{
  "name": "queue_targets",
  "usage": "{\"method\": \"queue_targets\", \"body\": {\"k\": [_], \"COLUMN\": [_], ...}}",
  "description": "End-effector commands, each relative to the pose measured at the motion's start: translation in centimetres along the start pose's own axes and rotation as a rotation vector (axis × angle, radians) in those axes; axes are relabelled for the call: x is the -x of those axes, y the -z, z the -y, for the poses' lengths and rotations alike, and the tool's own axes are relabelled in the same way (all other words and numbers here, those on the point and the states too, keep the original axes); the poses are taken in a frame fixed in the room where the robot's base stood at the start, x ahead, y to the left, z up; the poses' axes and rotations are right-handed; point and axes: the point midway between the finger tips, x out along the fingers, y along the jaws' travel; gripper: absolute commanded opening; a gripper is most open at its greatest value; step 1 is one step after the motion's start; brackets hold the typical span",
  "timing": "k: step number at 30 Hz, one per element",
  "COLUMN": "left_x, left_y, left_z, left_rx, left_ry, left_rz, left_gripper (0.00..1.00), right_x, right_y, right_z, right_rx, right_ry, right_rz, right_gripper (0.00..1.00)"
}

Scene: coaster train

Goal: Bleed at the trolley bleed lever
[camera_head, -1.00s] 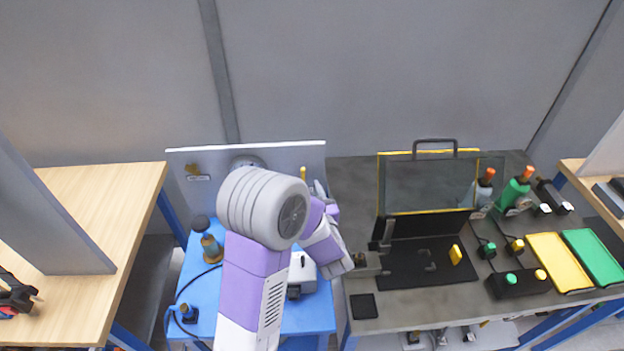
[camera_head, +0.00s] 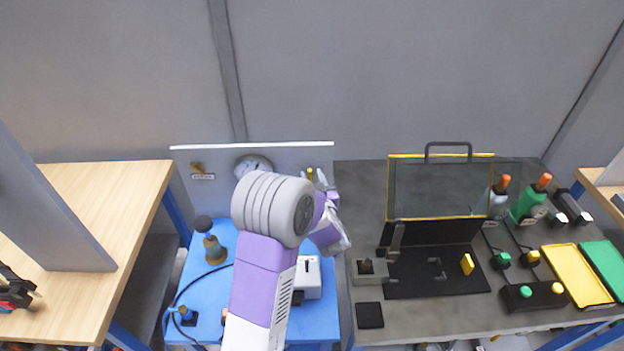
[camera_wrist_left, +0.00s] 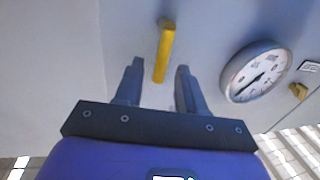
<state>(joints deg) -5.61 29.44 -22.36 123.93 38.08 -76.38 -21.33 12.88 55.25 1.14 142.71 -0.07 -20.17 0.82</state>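The yellow bleed lever (camera_wrist_left: 164,50) sticks out from the grey upright panel in the left wrist view. In the head view only a small part of the lever (camera_head: 309,174) shows beside my wrist. My left gripper (camera_wrist_left: 158,66) is open and empty, pointing at the panel. The lever's lower end appears between its two fingertips, with a gap on both sides; I cannot tell the exact depth or see contact. In the head view my left gripper (camera_head: 321,180) is largely hidden behind my wrist. My right gripper is not in view.
A round gauge (camera_wrist_left: 255,72) is on the panel right of the lever. The panel (camera_head: 225,190) stands behind a blue trolley top (camera_head: 208,287) carrying a brass-coloured fitting (camera_head: 214,250) and a white box (camera_head: 308,277). A grey bench (camera_head: 420,318) with a framed screen (camera_head: 440,190) stands at right.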

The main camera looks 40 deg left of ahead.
Motion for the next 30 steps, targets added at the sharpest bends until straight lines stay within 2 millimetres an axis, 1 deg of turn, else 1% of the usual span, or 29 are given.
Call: {"method": "queue_targets", "body": {"k": [6,14,23,30], "left_x": [0.0,0.0,0.0,-0.1], "left_y": [0.0,0.0,0.0,-0.1], "left_z": [0.0,0.0,0.1,0.5], "left_rx": [0.0,0.0,0.012,0.101], "left_ry": [0.0,0.0,0.001,0.001], "left_rz": [0.0,0.0,0.002,0.018], "left_gripper": [0.4,0.0,0.0,0.0], "right_x": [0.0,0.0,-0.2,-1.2], "right_y": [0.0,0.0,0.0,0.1], "right_z": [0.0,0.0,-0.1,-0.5], "right_rx": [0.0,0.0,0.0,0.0], "right_ry": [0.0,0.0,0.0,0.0], "right_rz": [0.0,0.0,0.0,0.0], "right_gripper": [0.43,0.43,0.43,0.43]}}
